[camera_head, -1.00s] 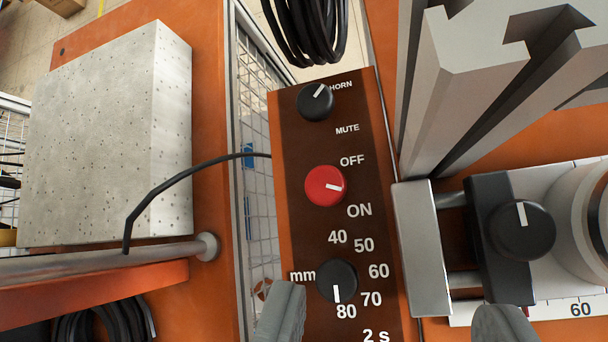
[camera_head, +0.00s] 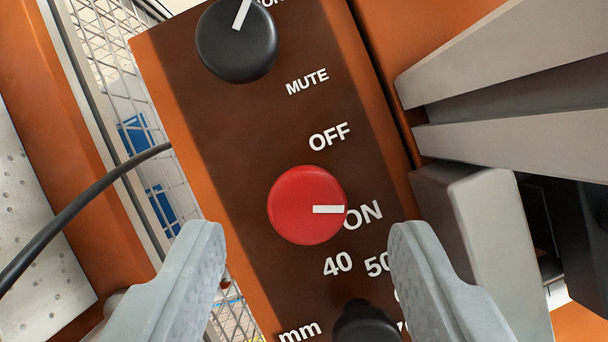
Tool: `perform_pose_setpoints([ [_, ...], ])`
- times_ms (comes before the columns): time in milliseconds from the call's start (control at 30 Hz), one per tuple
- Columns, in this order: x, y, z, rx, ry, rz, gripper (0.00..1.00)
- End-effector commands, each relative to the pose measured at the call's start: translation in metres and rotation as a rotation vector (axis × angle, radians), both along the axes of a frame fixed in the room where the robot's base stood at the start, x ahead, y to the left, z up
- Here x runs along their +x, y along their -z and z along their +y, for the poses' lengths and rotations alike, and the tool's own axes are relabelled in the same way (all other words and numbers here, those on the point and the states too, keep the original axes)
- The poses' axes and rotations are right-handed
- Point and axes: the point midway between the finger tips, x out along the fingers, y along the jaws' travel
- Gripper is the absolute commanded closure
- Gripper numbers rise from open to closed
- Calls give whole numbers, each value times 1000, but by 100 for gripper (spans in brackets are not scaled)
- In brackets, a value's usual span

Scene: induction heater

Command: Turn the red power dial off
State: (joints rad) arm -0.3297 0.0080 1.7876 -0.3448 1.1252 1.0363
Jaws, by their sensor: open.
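The red power dial (camera_head: 300,205) sits on a dark brown panel (camera_head: 240,130) near the middle of the view. Its white pointer line points right, toward the ON label (camera_head: 363,215). The OFF label (camera_head: 329,137) is above and to the right of the dial. My gripper (camera_head: 304,235) is open and empty. One finger is left of the dial and the other right, both low in the view. The fingers appear nearer the camera than the panel, and no contact with the dial shows.
A black horn dial (camera_head: 237,40) is above the red dial. Another black dial (camera_head: 366,322) is below, between the fingers and partly cut off. Grey metal profiles (camera_head: 510,70) stand close on the right. A black cable (camera_head: 80,205) runs in from the left.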

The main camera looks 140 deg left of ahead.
Motion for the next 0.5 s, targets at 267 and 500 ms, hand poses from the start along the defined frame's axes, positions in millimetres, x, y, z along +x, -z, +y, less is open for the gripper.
perform_pose_setpoints([
  [267,7,22,-5,0,0,0,50],
  [500,8,24,-6,0,0,0,50],
])
